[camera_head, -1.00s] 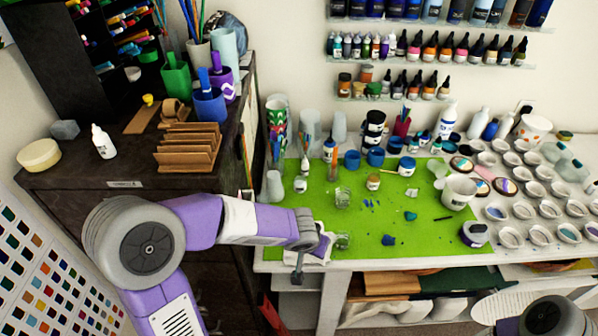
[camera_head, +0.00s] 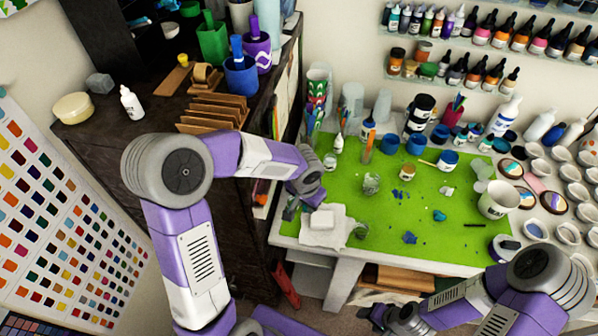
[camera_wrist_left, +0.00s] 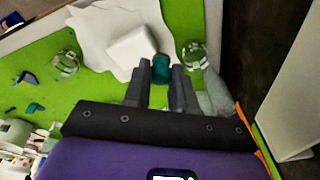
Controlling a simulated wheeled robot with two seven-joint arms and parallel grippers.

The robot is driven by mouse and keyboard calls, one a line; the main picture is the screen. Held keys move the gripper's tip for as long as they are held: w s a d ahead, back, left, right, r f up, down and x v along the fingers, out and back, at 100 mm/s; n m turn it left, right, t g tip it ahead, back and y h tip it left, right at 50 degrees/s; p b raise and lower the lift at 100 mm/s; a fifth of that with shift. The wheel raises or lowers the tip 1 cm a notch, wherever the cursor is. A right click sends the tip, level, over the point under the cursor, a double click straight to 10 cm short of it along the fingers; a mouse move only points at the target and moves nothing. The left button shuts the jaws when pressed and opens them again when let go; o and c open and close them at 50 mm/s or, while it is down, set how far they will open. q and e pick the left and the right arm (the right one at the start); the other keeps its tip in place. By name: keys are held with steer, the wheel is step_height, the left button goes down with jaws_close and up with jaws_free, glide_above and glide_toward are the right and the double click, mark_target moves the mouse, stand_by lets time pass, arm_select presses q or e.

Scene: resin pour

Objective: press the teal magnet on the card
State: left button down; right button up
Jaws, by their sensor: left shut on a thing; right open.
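My left gripper (camera_head: 290,212) is at the left front corner of the green mat, beside a white block on a cloth. In the left wrist view its fingers (camera_wrist_left: 160,75) are shut on a small teal piece, which looks like the teal magnet (camera_wrist_left: 161,68). The magnet is hidden by the gripper in the head view. A large white sheet with rows of coloured swatches, probably the card (camera_head: 75,215), stands at the left, well apart from the gripper. My right gripper (camera_head: 380,316) is open at the bottom edge, low in front of the table.
The white block (camera_head: 321,220) lies on a white cloth (camera_head: 325,238) at the table's front edge. Glass jars (camera_head: 371,183) and blue scraps (camera_head: 410,237) are on the green mat (camera_head: 400,205). A dark cabinet (camera_head: 110,160) holding wooden racks (camera_head: 212,112) stands behind my left arm.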

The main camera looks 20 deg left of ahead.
arm_select(q)
steer(key=m+g+p, duration=0.1)
steer(key=m+g+y+p, duration=0.1)
steer(key=m+g+y, duration=0.1)
steer(key=shift+w+a+r+m+p, duration=0.2)
steer(key=shift+a+r+m+p, duration=0.15)
steer(key=shift+m+p, duration=0.05)
step_height(320, 180, up, 9)
steer(key=m+y+p, duration=0.6)
steer(key=m+y, duration=0.1)
steer(key=y, duration=0.4)
steer(key=a, duration=0.6)
steer(key=shift+s+a+g, duration=0.3)
steer(key=shift+s, duration=0.1)
steer(key=shift+s+a, duration=0.1)
steer(key=shift+a, duration=0.25)
steer(key=c, duration=0.9)
jaws_free()
steer(key=shift+f, duration=0.1)
steer(key=shift+o, duration=0.3)
